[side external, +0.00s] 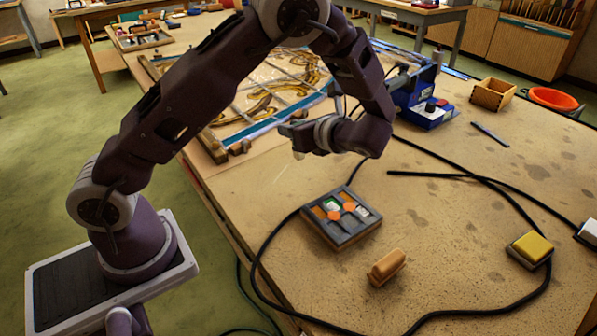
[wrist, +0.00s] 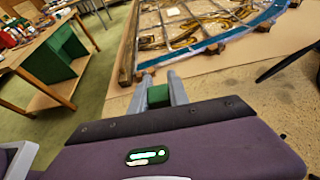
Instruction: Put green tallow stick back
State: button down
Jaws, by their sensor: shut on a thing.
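The green tallow stick (wrist: 157,96) shows in the wrist view as a short green block between the two grey fingers of my gripper (wrist: 160,88). My gripper is shut on it. In the side view my gripper (side external: 294,133) is above the table near the front edge of the leaded panel (side external: 285,85), pointing left; the stick is too small to make out there. A dark-framed tray (side external: 342,218) lies on the table below and right of my gripper. It shows orange round parts and a green and white patch.
A tan block (side external: 387,267) lies in front of the tray, and a yellow-topped block (side external: 530,248) to the right. Black cables (side external: 455,176) loop across the table. A blue machine (side external: 425,105), a wooden box (side external: 493,94) and an orange bowl (side external: 553,99) stand farther back.

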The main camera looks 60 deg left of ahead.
notch_tip(320, 180, down, 7)
jog(key=shift+f, duration=0.1)
jog(key=c, duration=1.3)
grip_release()
jog(key=shift+f, duration=0.1)
jog(key=shift+o, duration=0.2)
jog(key=v, duration=1.2)
jog(key=s+a+r+n+h, duration=0.2)
jog(key=s+r+n+h, duration=0.55)
jog(key=s+r, duration=0.25)
jog(key=s+d+r+n+t+h, duration=0.2)
jog(key=s+n+h, duration=0.1)
jog(key=s+n, duration=0.2)
jog(key=s+d+r+n+t+h, duration=0.2)
jog(key=s+d+n+t+h, duration=0.1)
jog(key=s+n, duration=0.2)
jog(key=shift+s+r+t, duration=0.25)
jog(key=shift+s+t, duration=0.05)
jog(key=shift+s, duration=0.95)
